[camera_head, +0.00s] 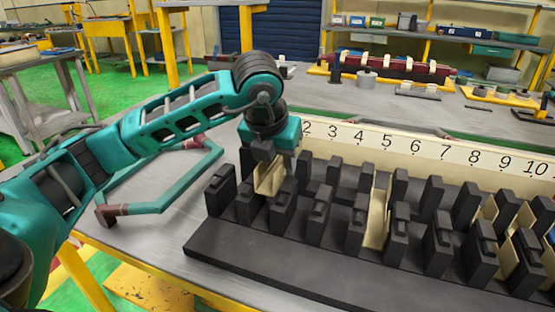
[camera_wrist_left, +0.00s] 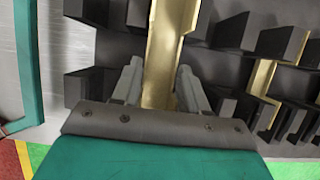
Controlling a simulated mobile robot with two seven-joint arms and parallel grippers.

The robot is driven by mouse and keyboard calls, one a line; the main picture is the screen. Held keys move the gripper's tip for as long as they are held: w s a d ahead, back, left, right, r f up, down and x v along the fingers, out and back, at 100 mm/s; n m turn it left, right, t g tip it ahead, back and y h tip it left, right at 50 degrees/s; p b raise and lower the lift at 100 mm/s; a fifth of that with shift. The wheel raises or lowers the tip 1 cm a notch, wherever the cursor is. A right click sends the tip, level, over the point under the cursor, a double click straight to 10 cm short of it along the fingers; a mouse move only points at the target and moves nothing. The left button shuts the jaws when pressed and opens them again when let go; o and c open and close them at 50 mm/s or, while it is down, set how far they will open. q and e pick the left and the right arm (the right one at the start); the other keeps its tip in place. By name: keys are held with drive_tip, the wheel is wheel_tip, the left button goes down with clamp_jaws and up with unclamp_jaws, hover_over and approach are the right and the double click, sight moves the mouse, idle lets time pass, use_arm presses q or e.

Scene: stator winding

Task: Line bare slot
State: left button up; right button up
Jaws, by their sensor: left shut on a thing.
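The black stator block (camera_head: 290,265) lies on the table with two rows of upright teeth and open slots between them. My left gripper (camera_head: 266,160) is over its left end and points down, shut on a tan slot liner (camera_head: 268,179). The liner stands between teeth at the leftmost slots; its lower end is hidden, so its depth is unclear. In the left wrist view the liner (camera_wrist_left: 160,65) runs between the two grey fingers (camera_wrist_left: 160,85). Another tan liner (camera_head: 377,217) stands in a slot near the middle. My right gripper is not in view.
A cream number strip (camera_head: 430,150) runs behind the block, with 2 to 10 readable. More tan liners (camera_head: 508,252) stand in slots at the right. A teal-handled frame (camera_head: 165,200) lies left of the block. A rear bench holds a dark red part (camera_head: 390,66) and small items.

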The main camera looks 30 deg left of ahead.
use_arm(q)
drive_tip(key=shift+f, duration=0.15)
drive_tip(key=o, duration=0.9)
drive_tip(key=shift+r, duration=0.25)
drive_tip(key=shift+r+p, duration=0.45)
drive_tip(key=shift+r, duration=0.1)
idle(0.4)
wheel_tip(320, 180, up, 8)
drive_tip(key=p, duration=0.5)
drive_tip(key=shift+f, duration=0.2)
